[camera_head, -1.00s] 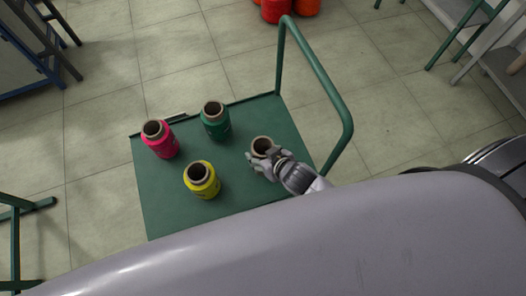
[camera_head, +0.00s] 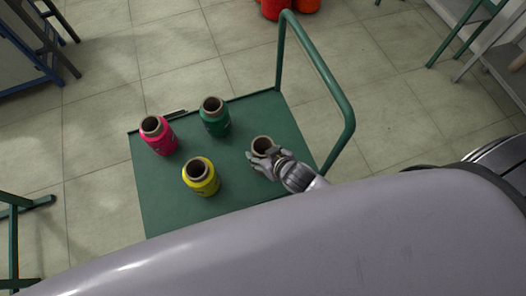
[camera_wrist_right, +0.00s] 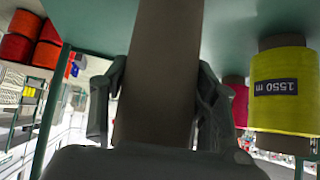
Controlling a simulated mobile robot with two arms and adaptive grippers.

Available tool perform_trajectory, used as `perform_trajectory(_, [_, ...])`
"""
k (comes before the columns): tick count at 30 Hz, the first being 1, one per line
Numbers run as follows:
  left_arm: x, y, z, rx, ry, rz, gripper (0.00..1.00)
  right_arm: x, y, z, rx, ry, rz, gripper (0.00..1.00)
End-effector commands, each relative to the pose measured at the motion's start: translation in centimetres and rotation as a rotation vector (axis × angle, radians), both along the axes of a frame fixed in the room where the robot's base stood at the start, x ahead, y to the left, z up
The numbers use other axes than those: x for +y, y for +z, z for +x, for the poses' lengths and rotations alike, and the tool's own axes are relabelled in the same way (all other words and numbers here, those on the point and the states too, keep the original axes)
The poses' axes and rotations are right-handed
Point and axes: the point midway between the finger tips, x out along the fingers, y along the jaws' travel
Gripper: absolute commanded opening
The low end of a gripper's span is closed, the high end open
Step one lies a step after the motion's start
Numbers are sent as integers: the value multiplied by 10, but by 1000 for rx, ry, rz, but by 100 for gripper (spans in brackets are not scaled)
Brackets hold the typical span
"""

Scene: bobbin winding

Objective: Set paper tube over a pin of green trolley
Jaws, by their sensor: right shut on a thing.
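My right gripper (camera_head: 262,154) is shut on a brown paper tube (camera_head: 262,143), which stands upright over the right part of the green trolley (camera_head: 165,217). In the right wrist view the tube (camera_wrist_right: 160,75) fills the middle, between the two fingers (camera_wrist_right: 158,100). The tube's open top faces the head camera. Its lower end and any pin under or inside it are hidden, so I cannot tell whether it rests on the trolley. My left gripper is not in view.
On the trolley stand a pink bobbin (camera_head: 160,138), a green bobbin (camera_head: 215,120) and a yellow bobbin (camera_head: 201,179), left of my gripper. The yellow one also shows in the right wrist view (camera_wrist_right: 283,95). The trolley's handle rail (camera_head: 325,80) rises close on the right.

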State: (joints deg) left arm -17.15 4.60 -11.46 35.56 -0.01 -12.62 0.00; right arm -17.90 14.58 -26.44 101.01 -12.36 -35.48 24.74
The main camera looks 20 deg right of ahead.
Motion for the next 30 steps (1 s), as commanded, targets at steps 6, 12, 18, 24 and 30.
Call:
perform_trajectory(6, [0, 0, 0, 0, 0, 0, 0, 0, 1, 0, -1, -1, 1, 26])
perform_trajectory(12, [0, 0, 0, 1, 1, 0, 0, 0, 1, 0, -1, -1, 1, 66])
perform_trajectory(18, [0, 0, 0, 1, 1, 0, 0, 0, 0, 0, 0, -1, 1, 79])
perform_trajectory(24, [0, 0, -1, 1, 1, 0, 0, 0, 0, 0, 0, -1, 1, 79])
perform_trajectory(30, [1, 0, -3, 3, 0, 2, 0, -1, 5, -6, 1, -1, 0, 79])
